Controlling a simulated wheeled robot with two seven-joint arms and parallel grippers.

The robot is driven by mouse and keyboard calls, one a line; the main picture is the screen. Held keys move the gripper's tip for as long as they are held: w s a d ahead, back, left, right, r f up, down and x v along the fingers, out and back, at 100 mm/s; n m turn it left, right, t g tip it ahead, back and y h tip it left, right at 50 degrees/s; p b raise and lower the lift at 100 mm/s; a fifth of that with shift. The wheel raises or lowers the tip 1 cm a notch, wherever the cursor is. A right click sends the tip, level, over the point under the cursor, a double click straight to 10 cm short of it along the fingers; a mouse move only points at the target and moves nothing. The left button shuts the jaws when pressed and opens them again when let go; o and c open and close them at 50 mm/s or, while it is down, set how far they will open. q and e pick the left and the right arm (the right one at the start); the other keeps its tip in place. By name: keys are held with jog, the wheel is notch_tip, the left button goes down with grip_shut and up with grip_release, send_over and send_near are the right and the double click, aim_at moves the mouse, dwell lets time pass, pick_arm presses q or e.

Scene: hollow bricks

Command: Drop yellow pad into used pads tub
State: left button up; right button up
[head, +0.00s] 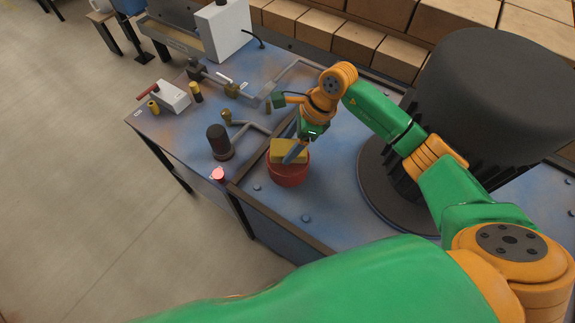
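The yellow pad (282,147) is a block-shaped piece at the mouth of a round red tub (287,172). It sits over the tub's opening and hides most of the inside. I cannot tell whether it touches the rim. My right gripper (295,151) reaches down from above. One bluish finger lies against the pad's near side and the other is hidden behind it. The gripper looks shut on the pad. My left gripper is not in view.
A large dark cylindrical machine (497,90) stands on the blue bench (330,215) to the right. A dark-topped cylinder (217,140) and a small red-pink item (217,174) are left of the tub. Metal fittings and a white box (172,96) lie farther back. Bricks (320,38) line the back.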

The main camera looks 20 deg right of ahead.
jog(key=o, duration=0.4)
jog(key=p+v, duration=0.4)
jog(key=v, duration=0.3)
jog(key=shift+p, duration=0.35)
jog(key=shift+s+r, duration=0.1)
jog(key=shift+r, duration=0.05)
